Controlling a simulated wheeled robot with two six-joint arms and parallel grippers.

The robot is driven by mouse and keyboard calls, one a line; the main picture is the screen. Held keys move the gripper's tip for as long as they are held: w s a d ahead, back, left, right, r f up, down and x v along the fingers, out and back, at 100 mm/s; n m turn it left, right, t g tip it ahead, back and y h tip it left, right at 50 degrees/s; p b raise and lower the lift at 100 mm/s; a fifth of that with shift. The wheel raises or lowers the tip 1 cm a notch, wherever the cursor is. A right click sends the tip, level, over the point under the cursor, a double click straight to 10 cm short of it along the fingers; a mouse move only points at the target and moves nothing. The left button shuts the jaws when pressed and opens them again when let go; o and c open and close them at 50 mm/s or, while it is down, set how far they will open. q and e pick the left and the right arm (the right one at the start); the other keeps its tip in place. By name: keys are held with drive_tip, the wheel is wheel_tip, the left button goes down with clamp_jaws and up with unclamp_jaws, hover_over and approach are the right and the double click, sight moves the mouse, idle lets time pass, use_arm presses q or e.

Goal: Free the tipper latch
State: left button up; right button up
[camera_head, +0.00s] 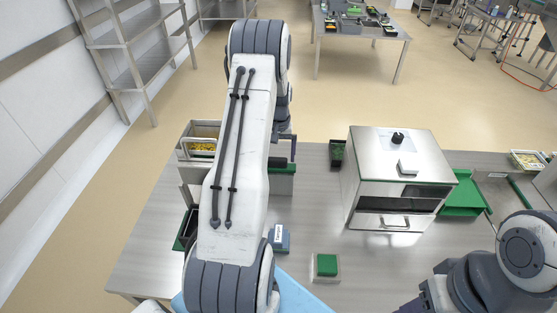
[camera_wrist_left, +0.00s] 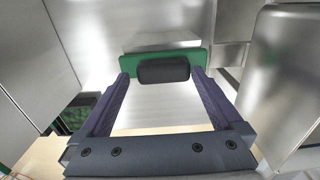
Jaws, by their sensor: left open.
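The tipper, a metal-framed bin with yellow pieces (camera_head: 201,147), stands left of my left arm in the head view. I cannot make out its latch for certain. In the left wrist view a black rounded grip (camera_wrist_left: 164,70) sits on a green plate (camera_wrist_left: 131,62) on a metal body; it may be the latch. My left gripper (camera_wrist_left: 160,77) is open, its two purple fingers on either side of the black grip. I cannot tell whether they touch it. In the head view my left arm hides most of this area. My right gripper is mostly cut off at the bottom right.
A steel sealer box (camera_head: 385,213) with a black knob stands right of centre. A green block (camera_head: 327,264), a blue-grey box (camera_head: 279,238) and a dark green bin (camera_head: 337,152) are on the bench. A green tray (camera_head: 462,195) lies right of the sealer. Bare bench shows between them.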

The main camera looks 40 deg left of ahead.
sight(279, 159)
use_arm(q)
wheel_tip(279, 159, up, 8)
drive_tip(key=b, duration=0.1)
drive_tip(key=shift+r+b, duration=0.15)
drive_tip(key=shift+b, duration=0.2)
drive_tip(key=s+d+r+m, duration=0.2)
drive_tip(key=d+r+m, duration=0.1)
drive_tip(key=d, duration=1)
drive_tip(key=s+d+r+m, duration=0.2)
drive_tip(key=d+r+m, duration=0.15)
drive_tip(key=d, duration=0.95)
drive_tip(key=s+d+m, duration=0.2)
drive_tip(key=s+d, duration=0.2)
drive_tip(key=s, duration=0.3)
drive_tip(key=s+d+m, duration=0.3)
drive_tip(key=s+d, duration=0.2)
drive_tip(key=s, duration=0.3)
drive_tip(key=s+d+m+h, duration=0.1)
drive_tip(key=s+d+m, duration=0.2)
drive_tip(key=s, duration=0.5)
drive_tip(key=shift+d+r, duration=0.35)
drive_tip(key=shift+d, duration=0.55)
drive_tip(key=shift+w, duration=0.1)
